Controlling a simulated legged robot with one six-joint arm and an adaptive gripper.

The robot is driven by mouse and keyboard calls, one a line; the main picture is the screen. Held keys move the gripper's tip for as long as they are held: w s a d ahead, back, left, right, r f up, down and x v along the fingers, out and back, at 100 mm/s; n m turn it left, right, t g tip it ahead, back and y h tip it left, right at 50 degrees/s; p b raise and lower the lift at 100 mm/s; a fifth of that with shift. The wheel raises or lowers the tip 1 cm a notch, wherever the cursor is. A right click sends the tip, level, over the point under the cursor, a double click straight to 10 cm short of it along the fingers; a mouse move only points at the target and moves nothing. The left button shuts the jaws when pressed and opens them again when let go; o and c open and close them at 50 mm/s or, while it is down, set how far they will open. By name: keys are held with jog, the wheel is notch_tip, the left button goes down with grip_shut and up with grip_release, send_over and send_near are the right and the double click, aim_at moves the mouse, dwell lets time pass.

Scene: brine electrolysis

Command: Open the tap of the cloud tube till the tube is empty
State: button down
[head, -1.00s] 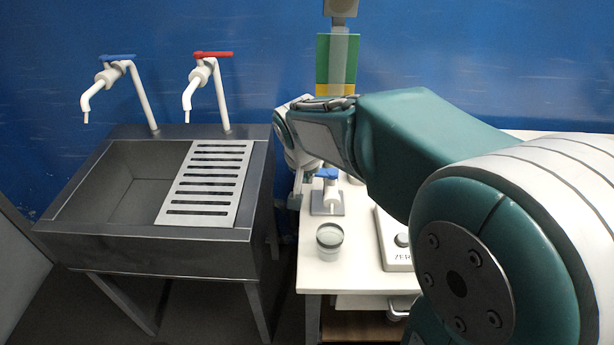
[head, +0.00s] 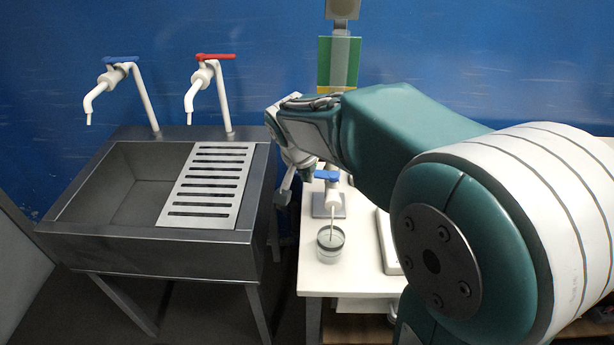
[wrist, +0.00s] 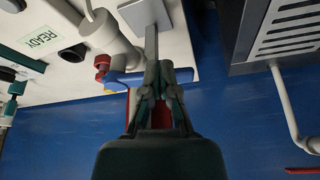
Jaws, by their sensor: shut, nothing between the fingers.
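A tap with a blue handle (head: 327,175) stands on a grey base plate on the white table. A thin stream runs from its spout into a clear beaker (head: 331,243) below, which holds some liquid. A pale upright tube (head: 341,62) stands behind my arm before a green panel; its lower part is hidden, and I cannot tell its liquid level. My gripper (head: 285,195) is left of the blue handle, pointing down, apart from it as far as I can tell. In the wrist view my gripper (wrist: 161,66) is shut and empty, near a grey post (wrist: 151,45).
A dark sink (head: 120,200) with a slatted drain plate (head: 207,185) stands at the left, with blue-handled and red-handled taps above it. A white device (head: 389,245) lies right of the beaker. A blue wall closes the back. A gap separates sink and table.

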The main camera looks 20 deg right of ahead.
jog(key=w+m, duration=0.1)
jog(key=w+m+g+h, duration=0.1)
jog(key=m, duration=0.1)
jog(key=shift+d+m, duration=0.2)
jog(key=shift+m, duration=0.1)
jog(key=m, duration=0.1)
jog(key=w+m, duration=0.1)
jog(key=shift+w+d+m+g, duration=0.1)
jog(key=shift+d+m+g, duration=0.2)
jog(key=shift+m+g, duration=0.1)
jog(key=shift+w+d, duration=0.25)
dwell(0.3)
